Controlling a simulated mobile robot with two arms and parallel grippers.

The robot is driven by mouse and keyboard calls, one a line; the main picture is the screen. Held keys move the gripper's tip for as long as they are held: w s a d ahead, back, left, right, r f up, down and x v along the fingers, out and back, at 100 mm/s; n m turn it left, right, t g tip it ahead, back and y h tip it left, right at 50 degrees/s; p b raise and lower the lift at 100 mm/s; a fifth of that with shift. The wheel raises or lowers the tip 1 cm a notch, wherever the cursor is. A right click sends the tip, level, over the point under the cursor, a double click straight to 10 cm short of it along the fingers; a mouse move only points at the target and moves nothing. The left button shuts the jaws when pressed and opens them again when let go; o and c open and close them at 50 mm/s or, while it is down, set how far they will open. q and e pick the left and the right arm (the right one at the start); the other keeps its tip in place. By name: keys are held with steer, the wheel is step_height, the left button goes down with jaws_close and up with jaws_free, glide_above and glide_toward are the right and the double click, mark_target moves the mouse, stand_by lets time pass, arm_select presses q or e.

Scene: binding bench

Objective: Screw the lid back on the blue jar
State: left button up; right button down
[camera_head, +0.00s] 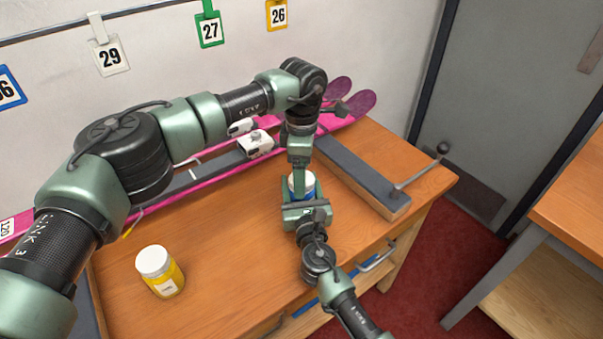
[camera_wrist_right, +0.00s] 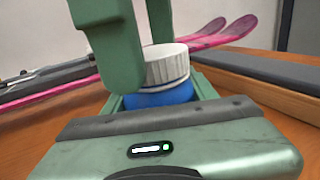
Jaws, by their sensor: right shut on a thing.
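The blue jar (camera_head: 307,194) stands on the wooden bench with its white lid (camera_head: 303,180) on top. In the right wrist view the blue body (camera_wrist_right: 160,95) shows below the ribbed lid (camera_wrist_right: 165,66). I cannot tell whether the lid is screwed tight. My right gripper (camera_head: 304,203) is shut on the jar's body from the near side. My left gripper (camera_head: 300,172) points down from above. In the right wrist view its fingers (camera_wrist_right: 140,65) come down on either side of the lid, one near and one far; whether they touch it is unclear.
A yellow jar (camera_head: 162,277) with a white lid stands at the front left of the bench (camera_head: 230,235). Pink skis (camera_head: 345,108) lie along the back beside vise blocks (camera_head: 256,143). A grey-topped wooden bar (camera_head: 362,175) lies right of the blue jar.

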arm_select(q)
step_height(320, 180, up, 12)
steer(key=shift+f, duration=0.25)
arm_select(e)
steer(key=shift+c, duration=2)
jaws_free()
arm_select(q)
steer(key=shift+r, duration=0.15)
arm_select(e)
steer(key=s, duration=0.2)
steer(key=s+d, duration=0.1)
steer(key=s, duration=0.4)
steer(key=shift+s+d, duration=0.15)
steer(key=shift+s, duration=0.2)
